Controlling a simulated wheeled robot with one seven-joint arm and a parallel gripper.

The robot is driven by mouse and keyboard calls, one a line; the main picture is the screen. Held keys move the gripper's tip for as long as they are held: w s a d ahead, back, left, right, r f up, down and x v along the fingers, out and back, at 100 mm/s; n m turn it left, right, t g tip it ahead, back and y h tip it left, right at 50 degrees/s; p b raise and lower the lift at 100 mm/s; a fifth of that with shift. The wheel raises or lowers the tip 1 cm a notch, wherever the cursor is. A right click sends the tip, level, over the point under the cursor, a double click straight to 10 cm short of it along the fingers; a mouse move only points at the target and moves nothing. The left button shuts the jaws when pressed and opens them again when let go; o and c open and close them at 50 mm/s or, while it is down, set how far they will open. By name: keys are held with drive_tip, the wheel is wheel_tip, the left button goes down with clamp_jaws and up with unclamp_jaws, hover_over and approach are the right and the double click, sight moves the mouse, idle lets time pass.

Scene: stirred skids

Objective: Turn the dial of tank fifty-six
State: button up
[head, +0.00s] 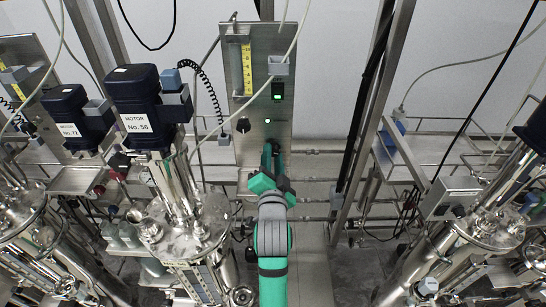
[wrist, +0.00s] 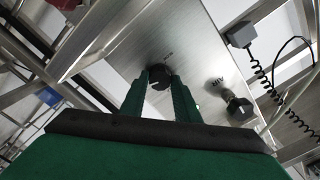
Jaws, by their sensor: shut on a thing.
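The tank (head: 190,235) carries a dark blue motor (head: 145,105) labelled "MOTOR No. 56". Beside it stands a steel control panel (head: 252,75). A black dial (wrist: 158,82) on the panel sits between the two green fingers of my gripper (wrist: 161,86), which is shut on it. In the head view my gripper (head: 270,150) reaches the lower part of the panel, and the arm hides most of this dial. A second black knob (wrist: 238,107) on the same panel stands free; it also shows in the head view (head: 243,125).
Steel pipes and posts surround my arm.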

drive_tip(key=n, duration=0.7)
drive_tip(key=shift+f, duration=0.1)
drive_tip(key=n, duration=0.6)
drive_tip(key=shift+d+n, duration=0.1)
drive_tip(key=shift+n, duration=0.3)
drive_tip(key=n, duration=0.4)
drive_tip(key=shift+n, duration=1.7)
drive_tip(key=o, duration=1)
drive_tip(key=shift+o, duration=0.2)
